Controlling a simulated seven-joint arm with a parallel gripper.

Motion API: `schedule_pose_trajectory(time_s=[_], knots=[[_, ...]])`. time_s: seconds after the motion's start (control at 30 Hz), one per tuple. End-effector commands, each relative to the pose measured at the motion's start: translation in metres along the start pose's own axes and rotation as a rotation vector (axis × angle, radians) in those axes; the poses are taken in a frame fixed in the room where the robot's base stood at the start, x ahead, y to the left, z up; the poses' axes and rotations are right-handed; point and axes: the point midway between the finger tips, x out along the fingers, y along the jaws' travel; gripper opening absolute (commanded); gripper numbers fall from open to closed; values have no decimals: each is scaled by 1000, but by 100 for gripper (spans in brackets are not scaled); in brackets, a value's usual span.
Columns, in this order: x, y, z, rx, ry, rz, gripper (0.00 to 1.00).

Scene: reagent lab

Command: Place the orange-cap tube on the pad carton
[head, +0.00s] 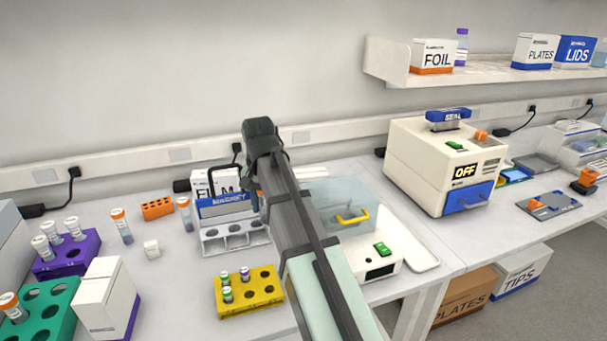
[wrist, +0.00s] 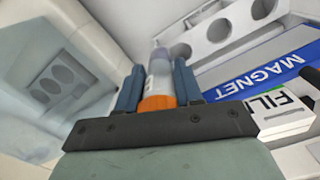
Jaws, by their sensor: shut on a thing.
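My gripper (wrist: 155,88) is shut on an orange-cap tube (wrist: 160,68); the orange cap lies nearest the palm and the clear body points away. In the head view my forearm hides most of the gripper; a blue finger (head: 254,202) shows beside the MAGNET rack (head: 222,207). No carton shows a readable PAD label. A white carton with a purple base (head: 105,300) stands at the front left, its print too small to read. Other orange-cap tubes stand on the bench (head: 121,226), beside the rack (head: 186,214) and in the green rack (head: 10,307).
A FILM carton (head: 222,182) stands behind the MAGNET rack. A clear-lidded device (head: 345,205) is right of my arm. A yellow rack (head: 262,298), purple rack (head: 60,264) and orange block (head: 157,209) stand around. Bench between the white carton and yellow rack is clear.

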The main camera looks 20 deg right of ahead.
Motion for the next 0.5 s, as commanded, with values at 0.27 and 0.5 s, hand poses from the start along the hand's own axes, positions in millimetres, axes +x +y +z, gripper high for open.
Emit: schedule_pose_trajectory(time_s=[0.27, 0.5], knots=[[2, 21, -10, -74, 0, 0, 8], [-10, 30, -28, -35, 10, -4, 8]])
